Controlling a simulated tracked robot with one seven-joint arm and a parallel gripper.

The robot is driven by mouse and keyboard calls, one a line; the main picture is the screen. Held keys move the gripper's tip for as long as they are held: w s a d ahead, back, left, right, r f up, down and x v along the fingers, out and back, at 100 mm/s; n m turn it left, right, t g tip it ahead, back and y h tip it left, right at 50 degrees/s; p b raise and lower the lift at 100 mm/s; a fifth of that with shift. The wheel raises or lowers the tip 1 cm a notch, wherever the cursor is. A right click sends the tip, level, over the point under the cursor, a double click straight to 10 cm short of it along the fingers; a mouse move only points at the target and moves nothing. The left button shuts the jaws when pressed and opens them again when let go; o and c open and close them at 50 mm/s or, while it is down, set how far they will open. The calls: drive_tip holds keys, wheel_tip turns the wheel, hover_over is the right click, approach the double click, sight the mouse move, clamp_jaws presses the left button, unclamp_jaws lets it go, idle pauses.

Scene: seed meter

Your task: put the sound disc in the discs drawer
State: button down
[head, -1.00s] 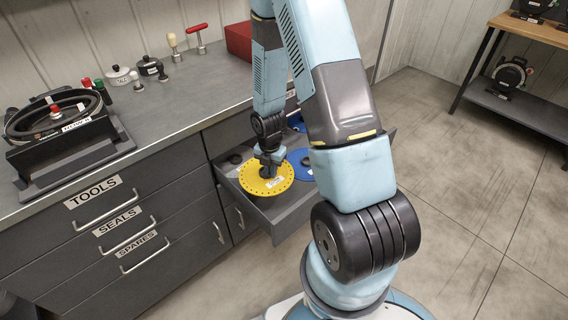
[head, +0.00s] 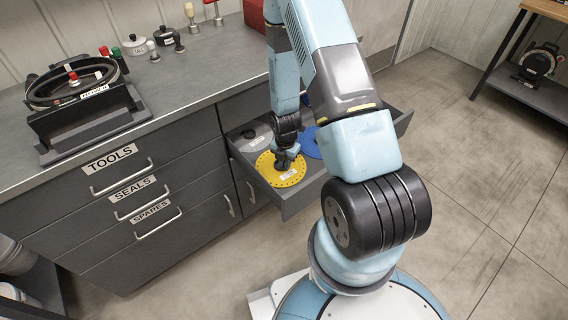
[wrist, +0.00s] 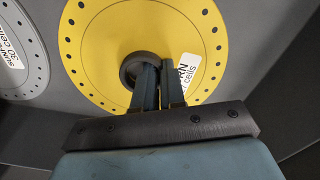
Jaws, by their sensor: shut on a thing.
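The yellow disc (head: 270,179) has holes round its rim, a white label and a dark raised hub. It lies level within the outline of the open drawer (head: 312,194), near its front left. Whether it touches the drawer floor I cannot tell. My gripper (head: 288,160) comes down from above, shut on the hub. In the wrist view my gripper (wrist: 158,70) has both fingers at the dark hub of the yellow disc (wrist: 100,50), and they hide part of its label, which ends in "RN" and "cells".
A grey disc (head: 256,144) with a dark hub lies in the drawer behind the yellow one. A blue disc (head: 310,146) lies to the right, partly behind my arm. The counter (head: 190,82) carries a black stand (head: 85,122), knobbed pots and a red box (head: 254,14).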

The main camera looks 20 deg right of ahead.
drive_tip(key=shift+f, duration=0.1)
drive_tip(key=c, duration=1.2)
unclamp_jaws()
wheel_tip(320, 180, up, 12)
drive_tip(key=shift+r, duration=0.2)
wheel_tip(320, 180, up, 25)
drive_tip(key=s+m+t, duration=0.3)
drive_tip(key=m, duration=0.9)
drive_tip(key=s+r+m+t, duration=0.1)
drive_tip(key=s+r+m, duration=0.3)
drive_tip(key=s+r, duration=0.1)
drive_tip(key=s+r+m, duration=0.5)
drive_tip(key=s+r, duration=0.1)
drive_tip(key=s+a+r+m+t, duration=0.1)
drive_tip(key=s+r+m, duration=0.4)
drive_tip(key=r, duration=0.1)
drive_tip(key=shift+s+r+t, duration=0.15)
drive_tip(key=shift+s+t, duration=0.15)
drive_tip(key=shift+s, duration=0.1)
